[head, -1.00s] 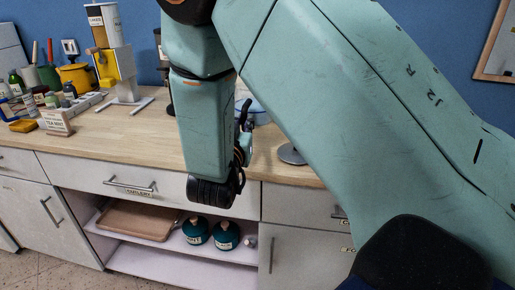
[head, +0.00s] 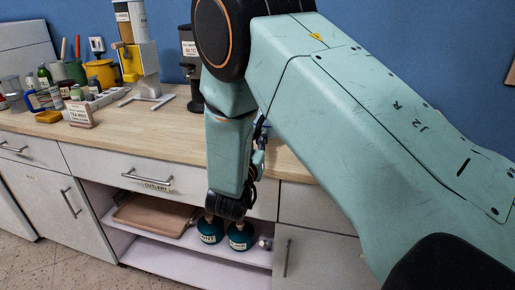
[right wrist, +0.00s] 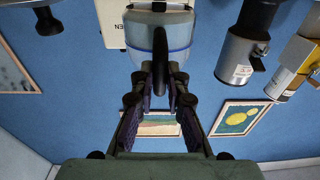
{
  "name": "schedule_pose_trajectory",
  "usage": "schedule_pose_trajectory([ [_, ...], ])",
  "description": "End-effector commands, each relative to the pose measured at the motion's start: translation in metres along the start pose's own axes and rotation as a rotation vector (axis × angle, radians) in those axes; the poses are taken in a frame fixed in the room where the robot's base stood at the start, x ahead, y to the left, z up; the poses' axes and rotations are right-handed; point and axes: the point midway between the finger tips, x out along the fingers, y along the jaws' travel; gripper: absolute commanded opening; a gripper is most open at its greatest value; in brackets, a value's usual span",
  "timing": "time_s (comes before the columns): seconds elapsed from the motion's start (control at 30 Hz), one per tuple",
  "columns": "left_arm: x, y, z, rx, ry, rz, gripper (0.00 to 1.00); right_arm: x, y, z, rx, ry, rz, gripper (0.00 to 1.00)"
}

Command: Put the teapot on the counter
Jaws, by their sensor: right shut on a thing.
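The teapot shows in the right wrist view as a pale blue, see-through body (right wrist: 177,36) with a dark handle (right wrist: 160,50). My right gripper (right wrist: 160,78) is shut on that handle, with one finger on each side. In the head view my right arm hides most of the gripper (head: 259,150) and the teapot, and only small dark and bluish parts show beside the forearm. The wooden counter (head: 140,135) runs along the blue wall. I cannot tell whether the teapot touches it. My left gripper is out of view.
Several jars, a yellow pot (head: 99,73) and a tea menu sign (head: 81,114) crowd the left. Teal canisters (head: 240,236) and a tray (head: 152,215) sit on shelves below. The counter's front middle is clear.

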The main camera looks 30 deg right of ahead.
Motion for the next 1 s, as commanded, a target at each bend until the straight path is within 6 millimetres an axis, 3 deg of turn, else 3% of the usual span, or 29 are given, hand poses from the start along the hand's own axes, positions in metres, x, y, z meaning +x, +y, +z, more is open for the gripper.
schedule_pose_trajectory([
  [0.2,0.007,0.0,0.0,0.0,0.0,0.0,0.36,-0.001,-0.001,0.024,0.002,0.005,0.0,0.0],
  [0.63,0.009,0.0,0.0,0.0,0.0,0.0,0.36,-0.001,0.0,0.029,0.002,0.005,0.0,0.0],
  [0.67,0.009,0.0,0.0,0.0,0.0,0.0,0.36,-0.002,0.001,0.032,-0.001,-0.004,0.0,0.15],
  [0.7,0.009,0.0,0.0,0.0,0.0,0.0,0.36,-0.002,0.001,0.031,-0.001,-0.004,0.0,0.18],
  [0.9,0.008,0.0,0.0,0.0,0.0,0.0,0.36,-0.002,0.001,0.031,-0.001,-0.003,0.0,0.35],
  [1.0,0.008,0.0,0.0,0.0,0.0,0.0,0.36,-0.002,0.001,0.031,-0.001,-0.003,0.0,0.37],
])
